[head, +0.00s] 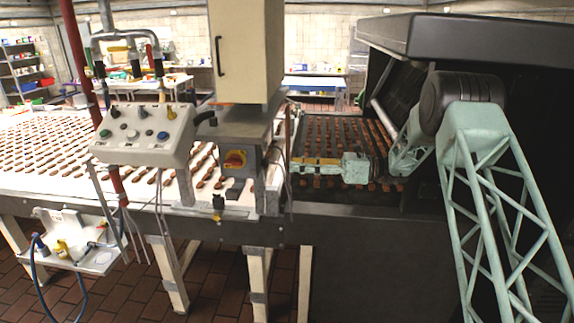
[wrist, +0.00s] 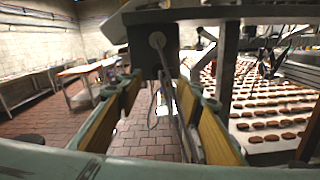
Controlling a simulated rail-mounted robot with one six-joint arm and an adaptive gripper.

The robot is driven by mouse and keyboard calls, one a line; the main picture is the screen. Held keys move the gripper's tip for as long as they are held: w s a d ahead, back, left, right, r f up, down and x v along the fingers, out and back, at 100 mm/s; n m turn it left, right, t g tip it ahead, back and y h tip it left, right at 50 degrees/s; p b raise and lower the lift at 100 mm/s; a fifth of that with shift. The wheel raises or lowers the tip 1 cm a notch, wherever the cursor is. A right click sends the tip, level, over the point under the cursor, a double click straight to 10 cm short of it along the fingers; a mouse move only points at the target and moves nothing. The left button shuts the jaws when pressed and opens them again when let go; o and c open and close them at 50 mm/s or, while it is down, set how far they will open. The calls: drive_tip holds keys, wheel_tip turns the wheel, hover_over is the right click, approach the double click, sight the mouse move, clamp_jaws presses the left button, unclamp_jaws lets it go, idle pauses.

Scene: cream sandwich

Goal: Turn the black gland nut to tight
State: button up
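A small black fitting with a yellow part (head: 218,203) sits at the table edge below the grey switch box (head: 236,163) in the head view. It may be the black gland nut, but it is too small to be sure. The wrist view shows a dark box (wrist: 143,62) ahead, with a round grey fitting (wrist: 157,40) and a cable hanging from it. My gripper (head: 294,166) is right of the switch box, pointing left and apart from it. In the wrist view my gripper (wrist: 160,88) has its yellow-padded fingers spread, with nothing held between them.
A control panel (head: 145,136) with several knobs and buttons stands left of the switch box. A white board (head: 78,242) with coloured fittings and a hose hangs lower left. A conveyor (head: 50,145) of brown biscuits runs behind. Loose cables (head: 278,160) hang between my gripper and the box.

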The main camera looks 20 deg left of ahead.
drive_tip(key=shift+w+d, duration=0.2)
drive_tip(key=shift+d, duration=1.25)
drive_tip(key=s+d+r+n+h+b, duration=0.3)
drive_tip(key=s+d, duration=0.2)
drive_tip(key=s, duration=0.5)
drive_tip(key=s+d+r+n+h+b, duration=0.25)
drive_tip(key=s+d, duration=0.25)
drive_tip(key=s, duration=0.5)
drive_tip(key=s+d+r+n+h+b, duration=0.2)
drive_tip(key=s+d+r+n+h, duration=0.2)
drive_tip(key=s, duration=0.5)
drive_tip(key=s+d+f+n+t+h+b, duration=0.2)
drive_tip(key=s+d+f+n+b, duration=0.1)
drive_tip(key=s+d, duration=0.5)
drive_tip(key=s+d+f+n+t+h+b, duration=0.2)
drive_tip(key=s+d, duration=0.7)
drive_tip(key=s, duration=0.5)
drive_tip(key=s+d+f+n+t+h+b, duration=0.2)
drive_tip(key=s+d+f+n+h+b, duration=0.1)
drive_tip(key=s+d, duration=0.6)
drive_tip(key=shift+s+d+f+n+t+h+b, duration=0.2)
drive_tip(key=shift+s+f+n+t+h+b, duration=0.3)
drive_tip(key=shift+s+f, duration=0.55)
drive_tip(key=shift+s+r, duration=0.15)
drive_tip(key=shift+r, duration=0.05)
